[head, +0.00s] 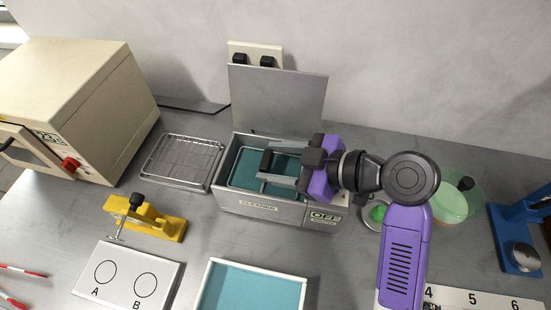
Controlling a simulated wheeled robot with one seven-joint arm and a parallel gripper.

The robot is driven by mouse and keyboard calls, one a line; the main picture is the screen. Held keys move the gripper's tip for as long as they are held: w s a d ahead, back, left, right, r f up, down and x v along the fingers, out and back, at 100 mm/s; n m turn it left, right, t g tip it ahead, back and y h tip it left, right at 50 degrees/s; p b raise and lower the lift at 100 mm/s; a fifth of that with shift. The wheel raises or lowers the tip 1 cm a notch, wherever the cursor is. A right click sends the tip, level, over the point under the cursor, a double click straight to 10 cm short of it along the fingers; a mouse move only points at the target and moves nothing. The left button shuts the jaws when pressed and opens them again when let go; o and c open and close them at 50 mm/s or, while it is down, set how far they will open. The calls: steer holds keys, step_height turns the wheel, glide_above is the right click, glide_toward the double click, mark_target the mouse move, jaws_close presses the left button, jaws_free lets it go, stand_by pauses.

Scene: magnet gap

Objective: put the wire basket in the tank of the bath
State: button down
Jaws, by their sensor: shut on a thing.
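The bath is a grey metal box labelled CLEANER (258,208), with its lid (278,100) standing open behind it. Its tank (253,165) shows a teal inside. My gripper (268,166) is over the tank, reaching in from the right, with its jaws shut. Thin grey wire lines of the wire basket (235,183) show at the tank opening, below and left of the jaws. The jaws hide much of the basket and the part they grip. I cannot tell whether the basket touches the tank floor. The panel on the bath reads OFF.
A wire rack on a tray (181,161) lies left of the bath, near a cream oven (85,105). A yellow clamp (150,217), an A/B board (128,277) and a teal tray (250,289) lie in front.

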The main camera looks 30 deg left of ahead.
steer(key=shift+f+b, duration=0.4)
steer(key=shift+f, duration=0.25)
steer(key=c, duration=0.6)
jaws_free()
steer(key=shift+s+f, duration=0.1)
steer(key=shift+r+p, duration=0.35)
steer(key=shift+r, duration=0.2)
steer(key=b+v, duration=0.1)
steer(key=v, duration=1.1)
steer(key=shift+r, duration=0.2)
